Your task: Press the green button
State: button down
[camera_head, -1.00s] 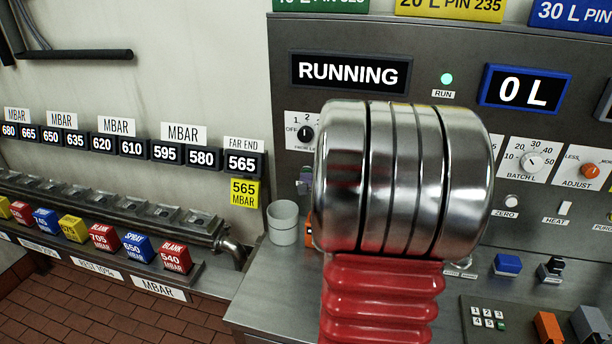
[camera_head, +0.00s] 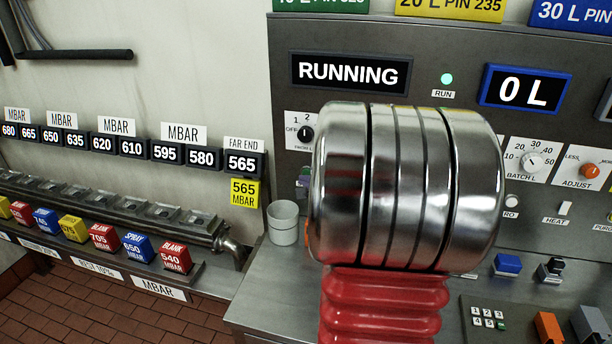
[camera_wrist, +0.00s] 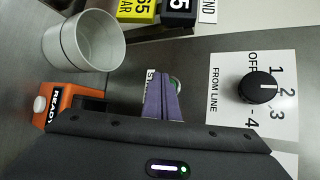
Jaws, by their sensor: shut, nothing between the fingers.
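The green button (camera_wrist: 176,84) shows in the wrist view as a small green round edge on the grey panel. It is partly hidden behind my fingers, beside a white label that is mostly covered. My gripper (camera_wrist: 159,76) is shut and empty, its purple-grey fingertips right in front of the button. I cannot tell whether they touch it. In the head view my shiny arm link hides most of that area; only a bit of purple finger (camera_head: 303,182) shows at its left edge.
A grey cup (camera_wrist: 84,40) and an orange READY device (camera_wrist: 72,103) stand beside my gripper. A black rotary knob (camera_wrist: 259,87) sits on the panel to the right.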

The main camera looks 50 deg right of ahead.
jog(key=shift+s+a, duration=0.1)
jog(key=shift+a, duration=0.05)
jog(key=shift+s+a, duration=0.35)
jog(key=shift+a, duration=0.35)
jog(key=shift+s+a, duration=0.4)
jog(key=shift+a, duration=0.3)
jog(key=shift+s+a, duration=0.35)
jog(key=shift+a, duration=0.35)
